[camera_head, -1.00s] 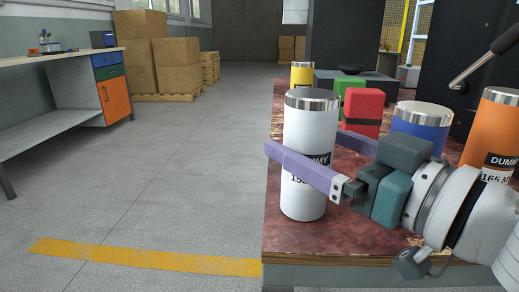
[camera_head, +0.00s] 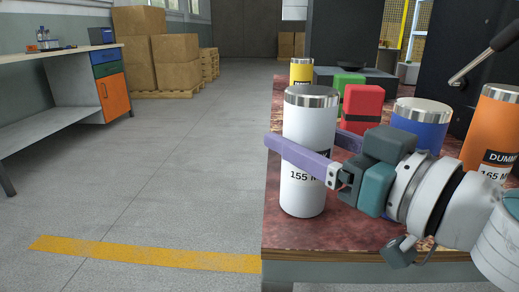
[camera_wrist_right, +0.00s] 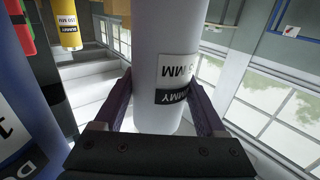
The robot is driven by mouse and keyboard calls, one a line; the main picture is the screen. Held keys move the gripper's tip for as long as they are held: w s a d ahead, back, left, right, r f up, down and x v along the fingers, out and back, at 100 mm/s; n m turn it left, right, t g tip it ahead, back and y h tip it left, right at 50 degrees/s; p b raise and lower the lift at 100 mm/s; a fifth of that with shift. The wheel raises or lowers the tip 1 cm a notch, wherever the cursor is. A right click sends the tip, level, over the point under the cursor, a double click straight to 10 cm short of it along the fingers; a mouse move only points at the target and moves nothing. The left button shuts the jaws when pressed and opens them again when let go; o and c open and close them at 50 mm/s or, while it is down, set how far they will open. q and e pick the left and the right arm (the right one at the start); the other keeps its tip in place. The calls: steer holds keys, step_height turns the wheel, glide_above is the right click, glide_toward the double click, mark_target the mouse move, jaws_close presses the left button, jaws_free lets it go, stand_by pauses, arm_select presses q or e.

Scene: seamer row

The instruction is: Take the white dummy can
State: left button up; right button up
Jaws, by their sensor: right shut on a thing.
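The white dummy can (camera_head: 308,118) stands upright near the front left corner of the dark red table top (camera_head: 345,232). It has a silver lid and a label partly covered by a finger. My right gripper (camera_head: 306,150) comes in from the right, with its purple fingers on either side of the can, shut on its middle. In the right wrist view the can (camera_wrist_right: 160,65) sits between both fingers, its label facing the camera. My left gripper is not in view.
A blue can (camera_head: 420,125) and an orange can (camera_head: 490,130) stand to the right. A red block (camera_head: 362,103), a green block (camera_head: 346,82) and a yellow can (camera_head: 301,72) are behind. The floor left of the table is clear.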

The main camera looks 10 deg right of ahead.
steer(key=c, duration=0.4)
steer(key=shift+r, duration=0.1)
steer(key=shift+c, duration=0.2)
